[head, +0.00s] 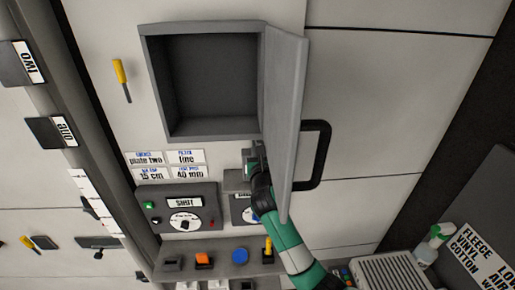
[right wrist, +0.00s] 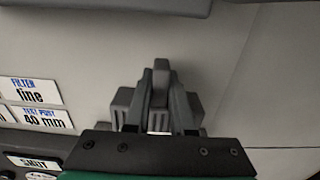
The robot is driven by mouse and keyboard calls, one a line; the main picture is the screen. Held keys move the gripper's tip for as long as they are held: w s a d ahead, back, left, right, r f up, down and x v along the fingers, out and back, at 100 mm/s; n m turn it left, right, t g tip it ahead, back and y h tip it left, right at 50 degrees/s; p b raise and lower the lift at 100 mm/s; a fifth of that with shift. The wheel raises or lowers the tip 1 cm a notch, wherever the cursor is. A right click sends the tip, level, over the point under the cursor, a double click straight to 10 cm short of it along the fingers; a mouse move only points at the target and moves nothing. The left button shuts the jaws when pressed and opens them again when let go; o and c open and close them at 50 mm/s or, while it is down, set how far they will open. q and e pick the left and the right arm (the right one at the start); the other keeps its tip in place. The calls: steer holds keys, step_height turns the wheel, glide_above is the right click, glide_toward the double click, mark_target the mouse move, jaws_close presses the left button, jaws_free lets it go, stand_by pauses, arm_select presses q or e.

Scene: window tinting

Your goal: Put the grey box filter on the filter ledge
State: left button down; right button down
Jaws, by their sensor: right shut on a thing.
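My right gripper (head: 252,163) reaches up beside the open cabinet door, close to the wall panel. In the right wrist view, my right gripper (right wrist: 160,85) is shut on a small grey ribbed piece, which I take for the grey box filter (right wrist: 122,106); the fingers hide its middle. A small grey ledge (head: 236,181) juts from the wall just below the gripper in the head view. I cannot tell whether the filter touches it. My left gripper is not in view.
The grey cabinet (head: 215,85) stands open and empty, its door (head: 284,115) swung out close beside my right arm. A black handle (head: 322,155) sticks out to the right. Labels (head: 185,157) and a control panel (head: 178,208) are left of the ledge. A shelf with coloured pieces (head: 240,256) runs below.

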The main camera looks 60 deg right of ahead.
steer(key=shift+w+a+f, duration=0.1)
steer(key=shift+a+f, duration=0.05)
steer(key=shift+f, duration=0.7)
steer(key=c, duration=0.8)
jaws_free()
steer(key=shift+o, duration=0.2)
steer(key=shift+a, duration=0.1)
steer(key=v, duration=1.2)
steer(key=shift+b, duration=0.4)
